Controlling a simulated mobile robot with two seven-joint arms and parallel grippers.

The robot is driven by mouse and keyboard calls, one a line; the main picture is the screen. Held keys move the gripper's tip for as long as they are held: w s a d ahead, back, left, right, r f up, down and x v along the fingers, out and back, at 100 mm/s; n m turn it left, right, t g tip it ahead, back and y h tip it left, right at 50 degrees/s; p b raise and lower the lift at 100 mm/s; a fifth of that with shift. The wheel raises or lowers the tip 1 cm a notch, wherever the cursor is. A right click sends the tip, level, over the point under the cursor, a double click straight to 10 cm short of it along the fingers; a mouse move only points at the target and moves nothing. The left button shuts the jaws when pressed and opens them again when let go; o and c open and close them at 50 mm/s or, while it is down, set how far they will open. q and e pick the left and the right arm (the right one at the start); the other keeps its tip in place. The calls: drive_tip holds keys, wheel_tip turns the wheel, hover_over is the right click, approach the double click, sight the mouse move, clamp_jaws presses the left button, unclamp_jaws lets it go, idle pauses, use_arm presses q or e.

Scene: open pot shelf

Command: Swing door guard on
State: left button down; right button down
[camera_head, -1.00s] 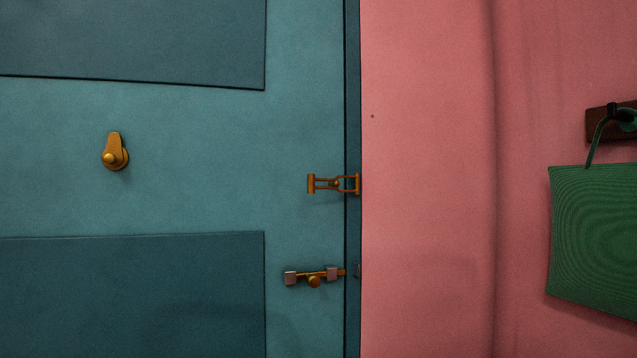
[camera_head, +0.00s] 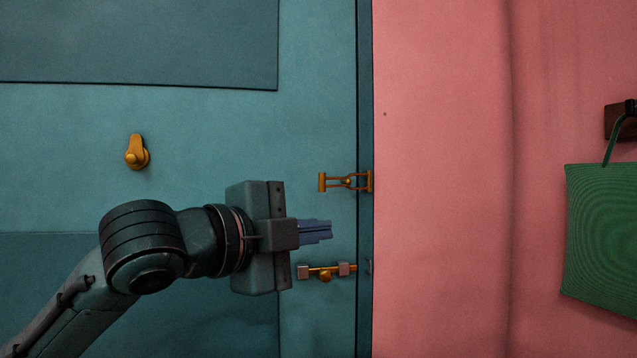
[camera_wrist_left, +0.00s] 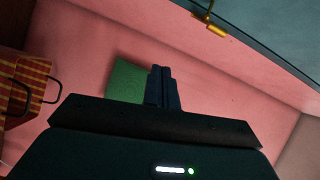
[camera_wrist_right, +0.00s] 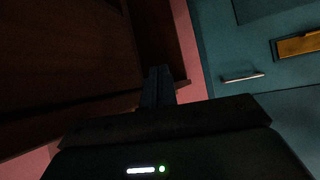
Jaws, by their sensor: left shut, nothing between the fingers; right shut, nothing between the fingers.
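The brass door guard (camera_head: 345,182) lies across the gap between the teal door (camera_head: 220,130) and its frame (camera_head: 365,110). Its loop spans from a plate on the door side to the frame side, with a small knob between the bars. My left gripper (camera_head: 328,231) is shut and empty, below the guard and above the slide bolt, pointing right; contact is not visible. Its fingers also show in the left wrist view (camera_wrist_left: 162,72), with a gold fitting at the top. My right gripper (camera_wrist_right: 157,72) is shut and empty, seen only in the right wrist view.
A brass slide bolt (camera_head: 326,272) sits below the guard. A brass turning piece (camera_head: 136,152) is further left on the door. A green bag (camera_head: 602,235) hangs on the pink wall. A dark wooden surface (camera_wrist_right: 70,50) is beside my right gripper. A checked bag (camera_wrist_left: 25,85) shows left.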

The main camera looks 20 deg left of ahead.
sight(324, 182)
use_arm(q)
drive_tip(key=s+a+r+m+t, duration=0.1)
drive_tip(key=s+a+r, duration=0.1)
drive_tip(key=s+r, duration=0.3)
drive_tip(key=shift+y, duration=0.6)
drive_tip(key=w+p, duration=0.1)
drive_tip(key=w, duration=0.3)
drive_tip(key=w+d+p, duration=0.1)
drive_tip(key=w, duration=0.2)
drive_tip(key=w+p, duration=0.1)
drive_tip(key=w, duration=0.3)
drive_tip(key=shift+w+d+r+p, duration=0.15)
drive_tip(key=shift+w+r+p, duration=0.15)
drive_tip(key=shift+w+r, duration=0.1)
drive_tip(key=shift+w+a, duration=0.3)
drive_tip(key=shift+a, duration=0.2)
drive_tip(key=shift+s+a, duration=0.1)
drive_tip(key=shift+a, duration=0.05)
